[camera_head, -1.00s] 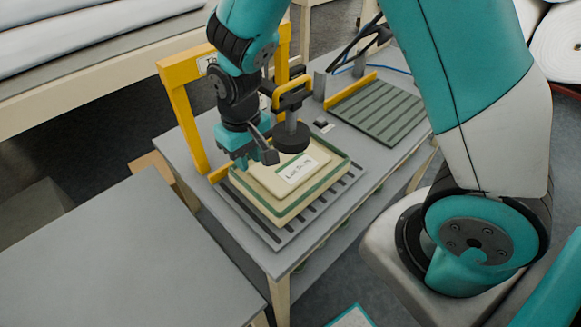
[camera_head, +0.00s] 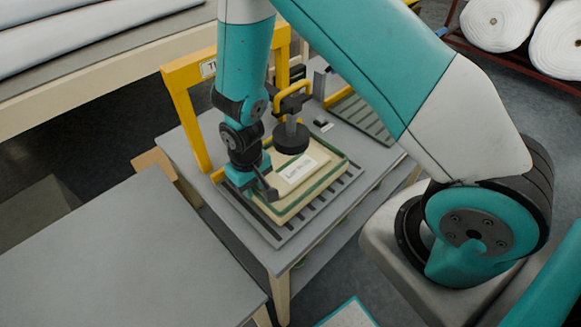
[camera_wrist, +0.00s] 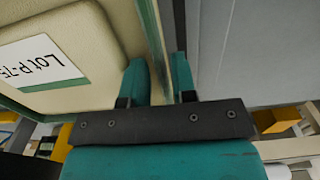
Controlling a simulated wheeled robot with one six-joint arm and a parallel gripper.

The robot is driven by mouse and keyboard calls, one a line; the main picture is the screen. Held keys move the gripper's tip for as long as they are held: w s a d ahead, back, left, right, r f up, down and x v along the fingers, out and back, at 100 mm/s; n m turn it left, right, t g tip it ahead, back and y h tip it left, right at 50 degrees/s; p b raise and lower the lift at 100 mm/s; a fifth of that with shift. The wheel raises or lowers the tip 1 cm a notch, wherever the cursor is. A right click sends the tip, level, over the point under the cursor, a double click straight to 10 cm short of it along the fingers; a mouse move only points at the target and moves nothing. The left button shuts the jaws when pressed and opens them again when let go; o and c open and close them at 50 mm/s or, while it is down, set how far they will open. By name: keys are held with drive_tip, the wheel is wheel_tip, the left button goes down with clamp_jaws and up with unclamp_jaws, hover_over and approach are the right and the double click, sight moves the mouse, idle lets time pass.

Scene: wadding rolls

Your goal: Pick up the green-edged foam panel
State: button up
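The green-edged foam panel (camera_head: 318,190) is cream with green strips along its sides and a white lot label (camera_head: 297,168) on top. It lies flat on a dark slotted plate (camera_head: 268,232) on the grey table. My gripper (camera_head: 267,190) points down at the panel's left edge. In the wrist view, the panel (camera_wrist: 85,98) fills the left side, and its green-striped edge runs between my two teal fingers (camera_wrist: 160,82). The fingers stand apart, one on each side of that edge. Whether they touch the panel cannot be told.
A dark round pad (camera_head: 292,139) with a yellow handle stands over the panel's far side. A yellow frame (camera_head: 188,130) rises behind the plate. Another ribbed green plate (camera_head: 362,115) lies farther right. A bare grey table (camera_head: 120,250) is at the lower left.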

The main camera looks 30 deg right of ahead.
clamp_jaws()
drive_tip(key=shift+r, duration=0.2)
